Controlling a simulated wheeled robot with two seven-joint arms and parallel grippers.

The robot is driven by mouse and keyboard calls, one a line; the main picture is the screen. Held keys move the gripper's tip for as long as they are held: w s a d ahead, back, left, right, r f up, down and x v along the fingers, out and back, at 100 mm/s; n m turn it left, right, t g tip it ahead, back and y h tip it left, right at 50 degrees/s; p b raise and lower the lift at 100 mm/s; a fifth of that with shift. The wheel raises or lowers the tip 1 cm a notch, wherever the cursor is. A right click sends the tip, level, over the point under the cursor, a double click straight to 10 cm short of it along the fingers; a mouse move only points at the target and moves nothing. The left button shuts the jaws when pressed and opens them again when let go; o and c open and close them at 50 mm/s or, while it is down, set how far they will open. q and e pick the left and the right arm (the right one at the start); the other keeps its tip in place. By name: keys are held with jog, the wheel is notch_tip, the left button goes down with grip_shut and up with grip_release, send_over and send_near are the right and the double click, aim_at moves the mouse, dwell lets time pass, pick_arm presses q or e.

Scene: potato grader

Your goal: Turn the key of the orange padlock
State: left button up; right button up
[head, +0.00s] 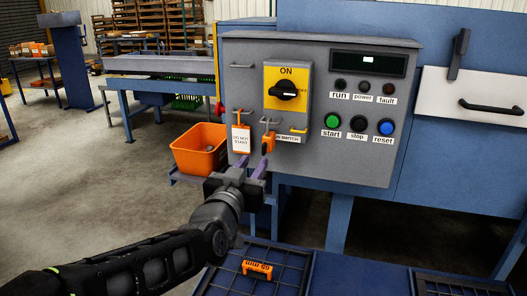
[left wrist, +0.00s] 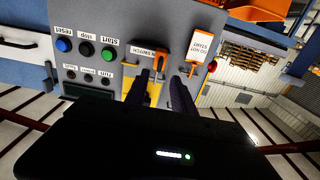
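The orange padlock (head: 268,142) hangs at the lower front of the grey control box, below the yellow ON switch plate (head: 288,77) with its black rotary handle. It also shows in the left wrist view (left wrist: 171,40), where the picture is upside down. Its key cannot be made out clearly. My left gripper (head: 250,168) is just below and in front of the padlock. Its two purple-grey fingers are apart, and I see nothing held between them. In the left wrist view the fingers (left wrist: 160,88) point toward the padlock. My right gripper is not in view.
A white DO NOT START tag (head: 241,139) hangs just left of the padlock. Start, stop and reset buttons (head: 358,123) are further right.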

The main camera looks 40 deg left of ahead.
aim_at(263, 150)
pick_arm(q)
jog(key=x, duration=0.7)
jog(key=shift+w+p, duration=0.25)
jog(key=shift+p, duration=0.1)
jog(key=shift+c, duration=0.2)
grip_shut()
